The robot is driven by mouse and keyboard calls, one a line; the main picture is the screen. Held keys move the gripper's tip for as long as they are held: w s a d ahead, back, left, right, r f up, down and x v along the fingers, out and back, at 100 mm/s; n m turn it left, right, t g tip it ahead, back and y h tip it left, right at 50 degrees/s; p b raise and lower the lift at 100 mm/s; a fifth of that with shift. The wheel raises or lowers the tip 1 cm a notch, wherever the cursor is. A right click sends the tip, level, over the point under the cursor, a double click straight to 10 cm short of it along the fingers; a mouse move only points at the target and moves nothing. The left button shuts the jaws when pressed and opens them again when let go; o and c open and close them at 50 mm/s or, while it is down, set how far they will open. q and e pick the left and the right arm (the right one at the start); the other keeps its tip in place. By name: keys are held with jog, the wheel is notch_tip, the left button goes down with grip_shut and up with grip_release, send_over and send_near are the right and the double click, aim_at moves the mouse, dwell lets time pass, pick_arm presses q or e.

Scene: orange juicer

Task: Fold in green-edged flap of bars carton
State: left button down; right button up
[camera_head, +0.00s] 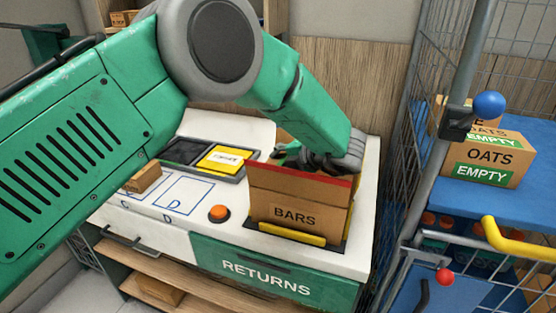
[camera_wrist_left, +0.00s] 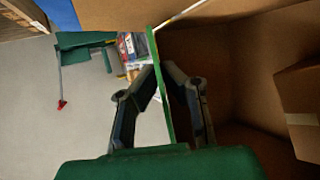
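The BARS carton (camera_head: 296,219) stands upright on the white worktop. Its red-edged flap (camera_head: 298,178) stands up on the near side. My left gripper (camera_head: 318,160) is at the carton's top, behind that flap. In the left wrist view, the green-edged flap (camera_wrist_left: 153,45) is seen edge-on and runs between the two fingers of my left gripper (camera_wrist_left: 161,70). The fingertips lie close against it on both sides. The carton's brown interior (camera_wrist_left: 228,75) is to the right of it. My right gripper is out of view.
A yellow bar (camera_head: 291,234) lies along the carton's near foot. An orange button (camera_head: 219,213) and a small brown box (camera_head: 143,178) are to the left. The RETURNS front (camera_head: 266,279) is below. A wire cage cart with OATS boxes (camera_head: 489,158) stands at the right.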

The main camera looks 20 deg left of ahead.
pick_arm(q)
jog(key=c, duration=1.8)
grip_release()
jog(key=shift+a+f, duration=0.1)
jog(key=shift+w, duration=0.1)
jog(key=shift+d+r, duration=0.25)
jog(key=shift+d, duration=0.3)
jog(key=v, duration=1.1)
jog(key=shift+c, duration=0.3)
